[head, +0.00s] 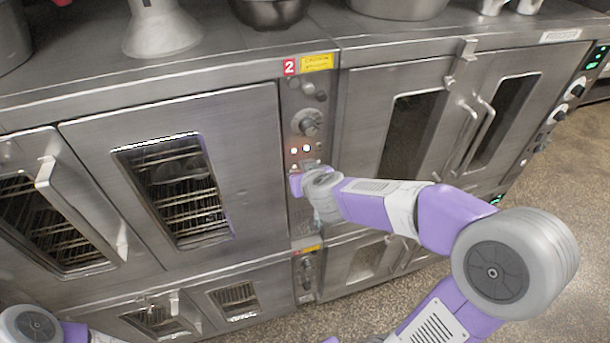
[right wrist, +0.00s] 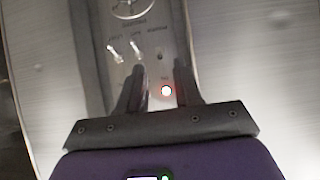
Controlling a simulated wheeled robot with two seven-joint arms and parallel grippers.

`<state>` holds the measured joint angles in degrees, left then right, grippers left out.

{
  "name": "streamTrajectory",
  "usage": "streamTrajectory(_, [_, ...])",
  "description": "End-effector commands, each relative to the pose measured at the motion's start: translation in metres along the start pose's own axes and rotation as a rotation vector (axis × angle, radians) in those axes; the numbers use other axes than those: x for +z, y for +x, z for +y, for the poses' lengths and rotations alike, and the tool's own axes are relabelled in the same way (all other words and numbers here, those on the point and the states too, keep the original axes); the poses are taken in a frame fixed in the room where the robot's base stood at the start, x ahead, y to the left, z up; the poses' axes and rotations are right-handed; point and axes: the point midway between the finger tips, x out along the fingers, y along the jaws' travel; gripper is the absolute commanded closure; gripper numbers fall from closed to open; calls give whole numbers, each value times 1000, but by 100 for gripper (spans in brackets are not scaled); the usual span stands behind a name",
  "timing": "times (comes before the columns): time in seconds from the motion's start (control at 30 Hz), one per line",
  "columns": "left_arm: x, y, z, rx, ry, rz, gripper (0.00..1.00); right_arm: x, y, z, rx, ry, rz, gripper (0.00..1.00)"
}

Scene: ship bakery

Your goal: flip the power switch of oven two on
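The control panel of oven two (head: 292,105) is a narrow upright strip beside the oven door, with a red "2" label on top. In the right wrist view, the panel (right wrist: 155,22) carries two pale toggle levers (right wrist: 125,50), a small dark control (right wrist: 159,54) and a lit red lamp (right wrist: 166,91). The labels are too blurred to read, so I cannot tell which is the power switch. My right gripper (right wrist: 160,72) is open, its fingers apart and empty in front of these controls. In the head view, the right gripper (head: 297,181) covers the lower panel. My left gripper is out of view.
A round knob (head: 307,122) and two lit lamps (head: 300,149) sit above my right gripper. Oven doors with windows (head: 178,190) flank the panel, and door handles (head: 478,130) stick out at right. A metal bowl (head: 270,10) stands on top.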

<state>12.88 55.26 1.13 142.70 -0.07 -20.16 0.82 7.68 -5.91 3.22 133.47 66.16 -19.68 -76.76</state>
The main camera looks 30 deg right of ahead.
Motion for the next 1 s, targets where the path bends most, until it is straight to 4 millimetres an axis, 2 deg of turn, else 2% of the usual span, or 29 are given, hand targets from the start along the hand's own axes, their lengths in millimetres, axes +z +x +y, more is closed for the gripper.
streamTrajectory(0.1, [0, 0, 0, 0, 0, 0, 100, 0, -16, 1, 1, 2, 2, 66])
streamTrajectory(0.33, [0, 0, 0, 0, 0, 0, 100, 0, -30, 0, 0, -1, 0, 66])
streamTrajectory(0.9, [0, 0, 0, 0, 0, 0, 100, 1, -31, 0, 0, 0, -2, 66])
streamTrajectory(1.0, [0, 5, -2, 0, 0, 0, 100, 12, -22, -2, -4, -3, -19, 66])
